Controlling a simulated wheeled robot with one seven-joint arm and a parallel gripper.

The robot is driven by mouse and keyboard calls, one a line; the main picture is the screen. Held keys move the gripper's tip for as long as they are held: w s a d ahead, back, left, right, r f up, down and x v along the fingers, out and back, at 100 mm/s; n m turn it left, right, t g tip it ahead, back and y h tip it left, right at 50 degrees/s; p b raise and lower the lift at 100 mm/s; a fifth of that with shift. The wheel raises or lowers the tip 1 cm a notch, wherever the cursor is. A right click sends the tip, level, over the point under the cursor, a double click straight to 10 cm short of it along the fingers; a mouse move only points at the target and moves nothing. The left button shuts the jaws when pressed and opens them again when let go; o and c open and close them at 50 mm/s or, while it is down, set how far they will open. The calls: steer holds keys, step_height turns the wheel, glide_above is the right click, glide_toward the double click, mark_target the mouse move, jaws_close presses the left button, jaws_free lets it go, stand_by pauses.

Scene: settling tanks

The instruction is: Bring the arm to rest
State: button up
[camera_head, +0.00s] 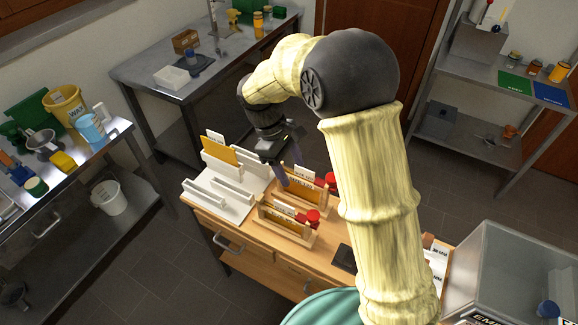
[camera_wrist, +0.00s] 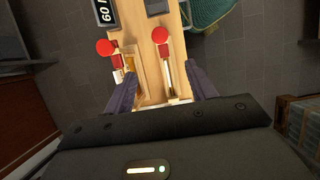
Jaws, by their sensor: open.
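My gripper (camera_head: 279,171) hangs at the end of my bent arm, just above the wooden desk (camera_head: 232,232). In the wrist view my gripper (camera_wrist: 163,92) shows two dark fingers spread apart. A wooden holder with a red-knobbed part (camera_wrist: 166,75) shows between the fingers, and I see nothing clamped. A second wooden holder with a red knob (camera_wrist: 110,50) lies beside the left finger. In the head view the two wooden holders (camera_head: 300,188) (camera_head: 287,226) stand on the desk close to my gripper. My arm partly hides the desk's right side.
A white rack with an orange card (camera_head: 220,150) stands left of my gripper. A clear box (camera_head: 510,270) is at lower right. Metal tables stand at left (camera_head: 125,128), back (camera_head: 150,72) and right (camera_head: 480,70). Dark floor lies between them.

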steer(key=shift+a+r, duration=0.15)
steer(key=shift+r, duration=0.2)
stand_by(0.3)
steer(key=s+d+m+t+y, duration=0.2)
steer(key=s+d+m, duration=0.3)
steer(key=d, duration=0.4)
steer(key=s+d+f+m+t+y+b, duration=0.1)
steer(key=s+d+m+t+y, duration=0.1)
steer(key=s+d+m, duration=0.4)
steer(key=d+m, duration=0.2)
steer(key=d, duration=0.2)
steer(key=shift+s+f, duration=0.2)
steer(key=shift+f, duration=0.05)
stand_by(1.3)
